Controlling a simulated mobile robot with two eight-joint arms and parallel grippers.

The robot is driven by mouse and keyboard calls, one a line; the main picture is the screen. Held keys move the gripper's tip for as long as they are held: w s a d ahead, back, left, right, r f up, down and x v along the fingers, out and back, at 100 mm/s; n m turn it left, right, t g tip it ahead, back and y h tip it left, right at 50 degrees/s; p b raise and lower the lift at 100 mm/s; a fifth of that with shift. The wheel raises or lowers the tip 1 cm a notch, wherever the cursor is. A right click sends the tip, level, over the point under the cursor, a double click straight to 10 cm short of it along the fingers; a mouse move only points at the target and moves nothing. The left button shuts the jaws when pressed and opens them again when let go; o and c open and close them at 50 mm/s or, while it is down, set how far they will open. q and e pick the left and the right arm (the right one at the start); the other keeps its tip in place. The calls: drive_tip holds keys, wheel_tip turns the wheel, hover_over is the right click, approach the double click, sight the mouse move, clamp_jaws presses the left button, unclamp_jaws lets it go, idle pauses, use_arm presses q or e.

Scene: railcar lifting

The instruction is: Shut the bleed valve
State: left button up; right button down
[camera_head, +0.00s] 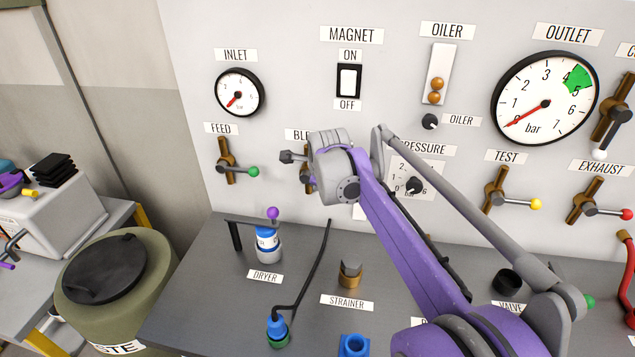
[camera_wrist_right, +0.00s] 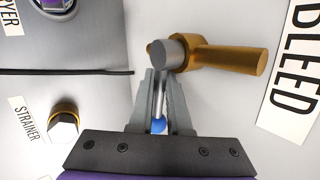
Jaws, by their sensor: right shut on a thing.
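The bleed valve (camera_wrist_right: 228,60) shows in the right wrist view as a brass pipe body with a grey hub and a thin metal lever ending in a blue knob (camera_wrist_right: 158,126). My right gripper (camera_wrist_right: 161,80) is shut on the lever, with a finger on each side and the knob inside between them. The lever stands crosswise to the brass pipe. In the head view my right arm covers most of the valve (camera_head: 307,180), leaving a little brass showing, and partly hides its label. My left gripper is not in view.
The feed valve (camera_head: 227,160) is left of the bleed valve, and the pressure dial (camera_head: 415,185) is to its right. Below, the bench holds the dryer (camera_head: 268,245), the strainer (camera_head: 350,275) and a thin black rod (camera_head: 316,265). A waste drum (camera_head: 75,315) stands left.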

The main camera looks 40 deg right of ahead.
drive_tip(key=shift+r+n+g+h, duration=0.35)
drive_tip(key=shift+g+h, duration=0.15)
drive_tip(key=shift+g, duration=0.2)
drive_tip(key=c, duration=0.9)
unclamp_jaws()
drive_tip(key=shift+o, duration=0.2)
drive_tip(key=v, duration=1)
drive_tip(key=shift+a+r+p, duration=0.25)
drive_tip(key=shift+r+p, duration=0.1)
drive_tip(key=shift+p, duration=0.05)
drive_tip(key=shift+f, duration=0.1)
